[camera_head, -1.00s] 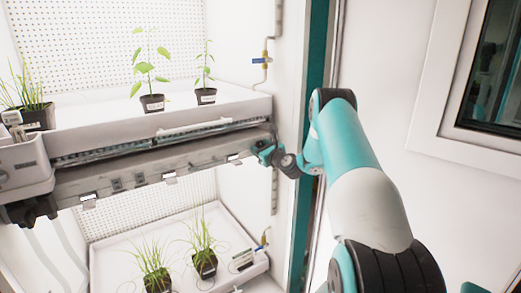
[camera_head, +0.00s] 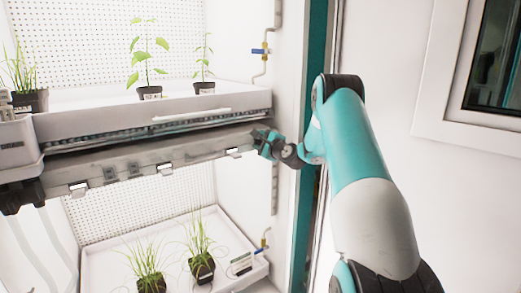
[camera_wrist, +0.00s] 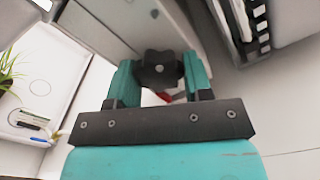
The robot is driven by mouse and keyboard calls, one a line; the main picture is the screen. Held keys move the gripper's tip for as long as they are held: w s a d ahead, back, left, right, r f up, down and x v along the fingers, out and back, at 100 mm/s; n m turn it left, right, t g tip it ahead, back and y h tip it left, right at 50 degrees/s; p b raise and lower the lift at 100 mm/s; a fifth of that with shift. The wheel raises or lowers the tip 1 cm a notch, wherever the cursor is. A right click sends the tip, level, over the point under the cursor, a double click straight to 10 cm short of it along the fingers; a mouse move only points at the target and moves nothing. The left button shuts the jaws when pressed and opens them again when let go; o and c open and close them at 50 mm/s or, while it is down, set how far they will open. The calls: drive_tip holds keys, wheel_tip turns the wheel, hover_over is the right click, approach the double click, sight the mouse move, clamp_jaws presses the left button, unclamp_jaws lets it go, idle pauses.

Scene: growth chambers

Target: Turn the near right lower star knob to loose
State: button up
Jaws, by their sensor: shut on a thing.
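The near right lower star knob (camera_wrist: 160,68) is black and lobed. In the wrist view it sits between the two teal fingers of my gripper (camera_wrist: 159,80), which is shut on it. A small red patch shows just below the knob. In the head view my gripper (camera_head: 268,146) is at the right end of the grey shelf beam (camera_head: 150,162), and the knob there is hidden behind it. I cannot tell the knob's turn from these views.
Potted plants stand on the upper tray (camera_head: 120,122) and the lower tray (camera_head: 110,262). A white box (camera_head: 16,150) hangs at the shelf's left end. A blue-handled valve (camera_head: 260,51) is on the chamber's side wall. The teal door post (camera_head: 312,190) stands close beside my arm.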

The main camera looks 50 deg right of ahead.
drive_tip(key=n+b, duration=0.5)
drive_tip(key=shift+f, duration=0.2)
drive_tip(key=shift+r+n+b, duration=0.2)
drive_tip(key=shift+n+b, duration=1.15)
drive_tip(key=shift+n, duration=0.25)
drive_tip(key=o, duration=0.9)
drive_tip(key=shift+r, duration=0.1)
drive_tip(key=b+v, duration=0.4)
drive_tip(key=v, duration=1.3)
drive_tip(key=shift+s+a, duration=0.15)
drive_tip(key=shift+s, duration=0.05)
